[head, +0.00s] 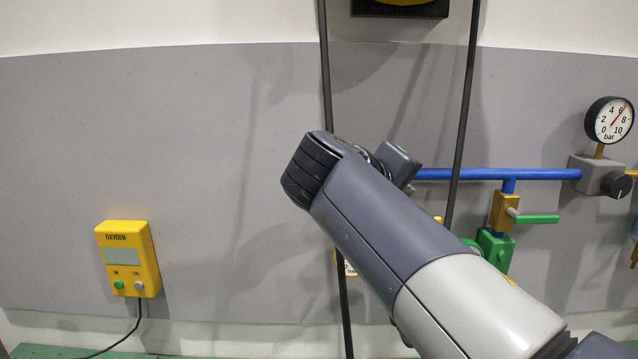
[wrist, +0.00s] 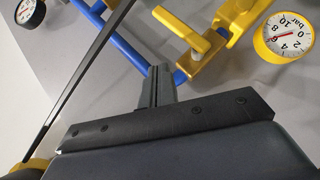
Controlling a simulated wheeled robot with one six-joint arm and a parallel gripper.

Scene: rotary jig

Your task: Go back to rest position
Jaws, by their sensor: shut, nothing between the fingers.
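My gripper (wrist: 159,86) shows in the wrist view as two grey fingers pressed together, shut and empty. It points toward the wall piping, with a blue pipe (wrist: 126,46) behind the fingertips. A yellow valve with a yellow handle (wrist: 182,29) lies just beyond and to the right of the tips. I cannot tell the exact gap, but no contact shows. In the head view my arm reaches up and left across the middle, and its fingers are hidden.
In the head view, a yellow oxygen box (head: 128,259) hangs at left. A pressure gauge (head: 609,120), a blue pipe (head: 540,174) and a green-handled valve (head: 538,219) are at right. Two dark vertical rods or cables (head: 463,100) stand near my arm. A yellow-rimmed gauge (wrist: 284,37) is in the wrist view.

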